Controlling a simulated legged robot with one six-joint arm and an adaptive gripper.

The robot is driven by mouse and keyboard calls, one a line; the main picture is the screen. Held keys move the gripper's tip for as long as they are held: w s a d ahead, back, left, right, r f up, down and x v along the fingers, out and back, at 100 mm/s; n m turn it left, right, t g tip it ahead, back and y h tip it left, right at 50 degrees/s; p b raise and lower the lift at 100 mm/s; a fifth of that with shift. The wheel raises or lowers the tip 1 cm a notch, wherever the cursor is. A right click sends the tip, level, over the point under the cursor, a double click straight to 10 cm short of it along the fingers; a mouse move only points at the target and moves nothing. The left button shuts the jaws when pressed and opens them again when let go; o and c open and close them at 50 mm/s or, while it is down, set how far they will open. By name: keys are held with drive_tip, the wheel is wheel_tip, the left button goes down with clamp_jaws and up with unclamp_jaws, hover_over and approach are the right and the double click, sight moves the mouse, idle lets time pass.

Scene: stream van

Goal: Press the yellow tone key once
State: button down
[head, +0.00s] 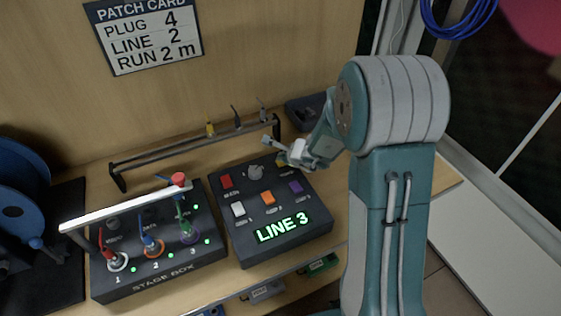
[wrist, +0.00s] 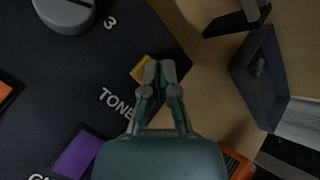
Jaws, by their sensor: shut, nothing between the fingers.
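The yellow tone key (wrist: 140,70) is at the corner of the dark control box, beside the printed word TONE, in the wrist view. My gripper (wrist: 160,68) is shut and empty, and its fingertips cover the right part of the key. I cannot tell whether they touch it. In the head view my gripper (head: 289,158) is at the box's far right corner, and only a little of the yellow key (head: 281,159) shows beside it. The box (head: 291,249) has a lit display reading LINE 3.
The box also bears a grey knob (head: 255,172) and red, white, orange and purple keys. A stage box (head: 160,285) with plugged cables and a white bar stands to the left. A rack (head: 190,143) with several plugs is behind. A dark tray (wrist: 262,75) lies beside the box.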

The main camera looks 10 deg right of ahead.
drive_tip(key=shift+f, duration=0.4)
idle(0.5)
drive_tip(key=shift+r, duration=0.85)
drive_tip(key=shift+r, duration=2.55)
